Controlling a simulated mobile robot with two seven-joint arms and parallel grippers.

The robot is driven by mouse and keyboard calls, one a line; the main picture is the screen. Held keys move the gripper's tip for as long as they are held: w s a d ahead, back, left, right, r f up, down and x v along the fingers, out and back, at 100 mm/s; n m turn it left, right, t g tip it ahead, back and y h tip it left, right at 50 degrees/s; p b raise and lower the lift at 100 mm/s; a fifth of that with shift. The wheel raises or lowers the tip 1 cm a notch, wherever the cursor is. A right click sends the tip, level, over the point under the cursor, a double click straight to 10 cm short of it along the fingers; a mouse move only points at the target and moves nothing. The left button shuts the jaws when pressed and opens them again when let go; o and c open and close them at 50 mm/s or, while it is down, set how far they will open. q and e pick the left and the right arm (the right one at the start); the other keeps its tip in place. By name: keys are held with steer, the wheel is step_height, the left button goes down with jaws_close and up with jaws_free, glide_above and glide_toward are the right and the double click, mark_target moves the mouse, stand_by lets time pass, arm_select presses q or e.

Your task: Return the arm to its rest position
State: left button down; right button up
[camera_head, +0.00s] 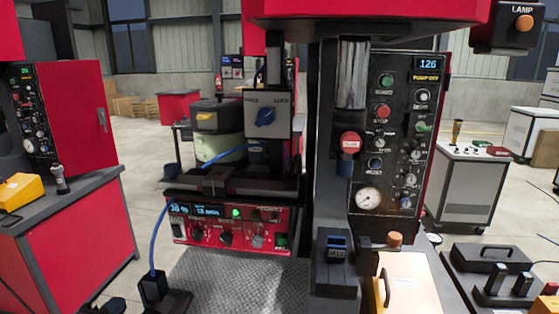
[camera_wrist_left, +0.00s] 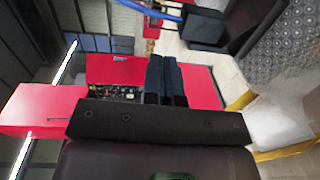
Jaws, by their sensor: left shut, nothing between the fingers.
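My left gripper (camera_head: 105,305) shows only as a small dark shape at the bottom edge of the head view, left of the black block with the blue cable. In the left wrist view its two dark fingers (camera_wrist_left: 162,62) lie side by side, shut with nothing between them. Most of the left arm is outside the head view. My right gripper is not in view.
A black block (camera_head: 154,287) with a blue cable stands beside the textured metal plate (camera_head: 235,280). Behind are a red control unit (camera_head: 228,222) and a black gauge panel (camera_head: 395,130). A red cabinet bench (camera_head: 70,230) stands left. A cream box (camera_head: 412,285) sits right.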

arm_select(q)
steer(key=s+d+f+m+g, duration=0.3)
steer(key=s+d+f+m, duration=0.2)
steer(key=s+f+m, duration=0.4)
steer(key=s+d+f+m+g+y, duration=0.1)
steer(key=s+d+f+m+g, duration=0.1)
steer(key=s+d+f+m, duration=0.4)
steer(key=shift+s+f+m+g, duration=0.4)
steer(key=shift+s+f+m, duration=1.25)
steer(key=shift+s, duration=0.55)
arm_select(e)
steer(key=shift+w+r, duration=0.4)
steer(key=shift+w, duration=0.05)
arm_select(q)
steer(key=shift+d+f, duration=0.1)
steer(key=shift+f, duration=0.05)
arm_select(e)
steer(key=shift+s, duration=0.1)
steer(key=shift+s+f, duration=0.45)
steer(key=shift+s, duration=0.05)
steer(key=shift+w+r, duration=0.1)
